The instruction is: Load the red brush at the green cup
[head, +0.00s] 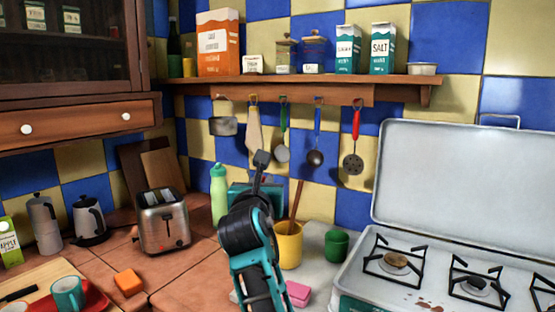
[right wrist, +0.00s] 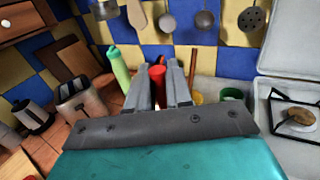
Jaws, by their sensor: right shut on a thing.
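My right gripper (head: 262,160) is raised in front of the wall, above the back of the counter. In the right wrist view its fingers (right wrist: 160,75) are shut on a red, rounded thing, taken to be the red brush (right wrist: 157,72). The brush's far end is hidden, and I cannot make it out in the head view. The green cup (head: 336,245) stands upright on the pale counter, to the right of and lower than the gripper; it also shows in the right wrist view (right wrist: 232,93). My left gripper is not in view.
A yellow pot (head: 288,246) with a wooden handle in it stands left of the green cup. The open stove (head: 440,180) is to the right. A green bottle (head: 218,195), toaster (head: 162,222), orange block (head: 128,283) and pink block (head: 298,292) are nearby. Utensils hang behind.

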